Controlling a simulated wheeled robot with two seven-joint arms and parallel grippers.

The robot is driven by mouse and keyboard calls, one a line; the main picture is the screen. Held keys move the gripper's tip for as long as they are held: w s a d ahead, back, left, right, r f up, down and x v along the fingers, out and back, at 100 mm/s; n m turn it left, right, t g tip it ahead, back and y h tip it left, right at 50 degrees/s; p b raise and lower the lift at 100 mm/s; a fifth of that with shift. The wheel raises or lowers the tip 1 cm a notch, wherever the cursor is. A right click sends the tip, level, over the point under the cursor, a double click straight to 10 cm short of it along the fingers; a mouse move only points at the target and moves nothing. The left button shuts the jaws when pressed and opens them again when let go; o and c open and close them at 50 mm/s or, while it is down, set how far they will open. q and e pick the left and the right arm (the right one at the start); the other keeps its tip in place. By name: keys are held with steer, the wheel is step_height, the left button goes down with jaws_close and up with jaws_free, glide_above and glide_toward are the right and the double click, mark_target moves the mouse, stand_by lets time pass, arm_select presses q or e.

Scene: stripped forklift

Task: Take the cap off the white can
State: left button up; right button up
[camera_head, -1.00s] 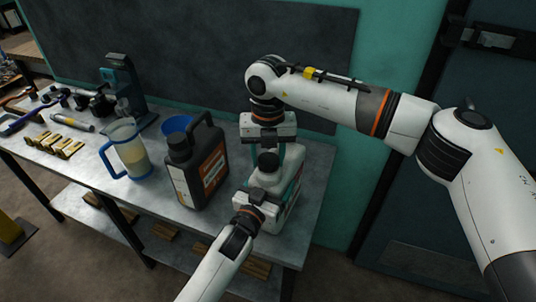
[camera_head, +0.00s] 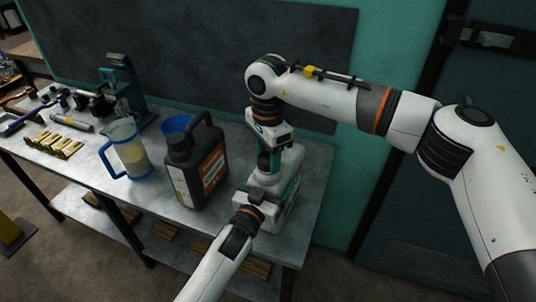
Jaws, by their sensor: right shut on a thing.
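The white can (camera_head: 293,160) stands near the right end of the metal bench, partly hidden by both grippers. Its dark cap (camera_head: 264,159) shows between the fingers of my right gripper (camera_head: 270,157), which reaches down from above and is shut on it. The cap is at the top of the can; whether it still sits on the neck I cannot tell. My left gripper (camera_head: 262,197) is low at the can's near side, against or close to its body. Its fingers are too hidden to tell whether they are open or shut.
A black jug (camera_head: 184,180) with an orange label stands close left of the can. Further left are a blue-handled measuring jug (camera_head: 128,150), a blue cup (camera_head: 176,124), brass pieces (camera_head: 60,145) and a teal tool (camera_head: 122,82). The bench's right end is clear.

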mark_target(268, 158)
steer(key=n, duration=0.5)
steer(key=shift+w+n, duration=0.15)
steer(key=shift+n, duration=0.25)
arm_select(q)
steer(key=shift+f, duration=0.1)
arm_select(e)
steer(key=shift+r, duration=0.2)
steer(key=shift+r, duration=0.95)
steer(key=shift+r, duration=2)
arm_select(q)
steer(key=o, duration=1.8)
steer(key=shift+c, duration=0.2)
